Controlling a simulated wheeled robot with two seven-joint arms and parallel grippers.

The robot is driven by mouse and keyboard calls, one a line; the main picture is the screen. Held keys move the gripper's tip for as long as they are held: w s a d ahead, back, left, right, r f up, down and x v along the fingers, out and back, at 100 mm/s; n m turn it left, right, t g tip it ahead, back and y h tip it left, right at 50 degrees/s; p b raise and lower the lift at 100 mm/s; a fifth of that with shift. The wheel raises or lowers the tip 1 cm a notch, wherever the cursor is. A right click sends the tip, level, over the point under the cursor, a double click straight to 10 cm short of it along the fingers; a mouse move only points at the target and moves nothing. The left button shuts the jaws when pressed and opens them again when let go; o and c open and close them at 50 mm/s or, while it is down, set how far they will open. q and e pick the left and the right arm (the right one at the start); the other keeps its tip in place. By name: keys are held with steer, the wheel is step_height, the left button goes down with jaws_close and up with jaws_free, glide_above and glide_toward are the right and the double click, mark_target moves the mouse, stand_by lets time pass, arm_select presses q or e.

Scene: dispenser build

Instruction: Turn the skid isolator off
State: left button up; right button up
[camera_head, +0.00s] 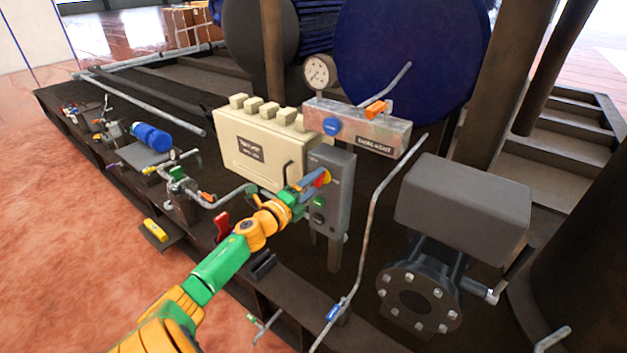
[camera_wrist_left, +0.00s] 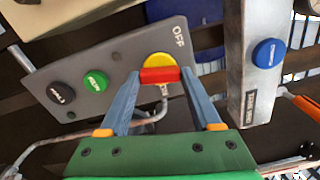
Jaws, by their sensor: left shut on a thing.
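The skid isolator is a red handle on a yellow disc (camera_wrist_left: 157,60) near one end of a grey control box (camera_head: 341,200). The word OFF is printed beside the disc in the left wrist view. My left gripper (camera_head: 318,182) reaches the box front from lower left. Its two blue-grey fingers are closed on the red handle (camera_wrist_left: 160,75), one on each side. The handle lies across the gap between the fingers, and the fingers partly cover the handle in the head view. My right gripper is not in view.
A green button (camera_wrist_left: 96,80) and a black button (camera_wrist_left: 62,95) share the box face. A cream junction box (camera_head: 250,150) stands left, and a grey panel with a blue button (camera_head: 331,126) above. A bent pipe (camera_head: 373,215) runs close on the right.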

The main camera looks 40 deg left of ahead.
arm_select(q)
steer(key=shift+n+p, duration=0.35)
steer(key=shift+n, duration=0.75)
steer(key=o, duration=1.4)
steer(key=s, duration=0.7)
steer(key=shift+d+p, duration=0.4)
steer(key=shift+f, duration=0.15)
